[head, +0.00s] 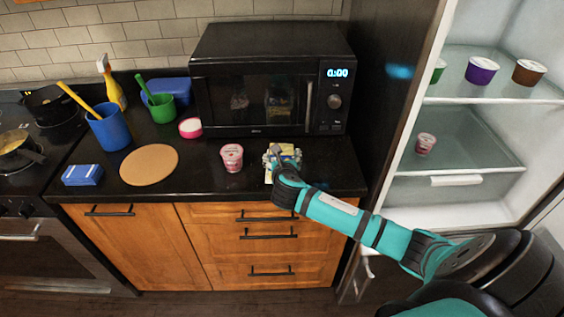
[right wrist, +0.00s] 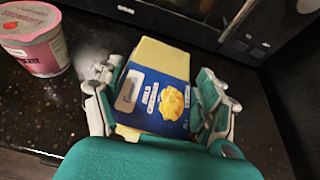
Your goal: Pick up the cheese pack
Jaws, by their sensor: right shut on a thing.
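The cheese pack (right wrist: 160,90) is a yellow block with a blue label, seen large in the right wrist view. My right gripper (head: 281,153) has its fingers on both sides of the pack, shut on it, at the countertop in front of the microwave. In the head view the gripper covers much of the pack (head: 284,165), and only yellow parts show. I cannot tell whether the pack is touching the counter. My left gripper is not in view.
A pink yogurt cup (head: 232,158) stands just left of the pack; it also shows in the right wrist view (right wrist: 35,40). The black microwave (head: 268,80) is behind. A round board (head: 149,165) lies further left. The open fridge (head: 470,130) with several cups is at right.

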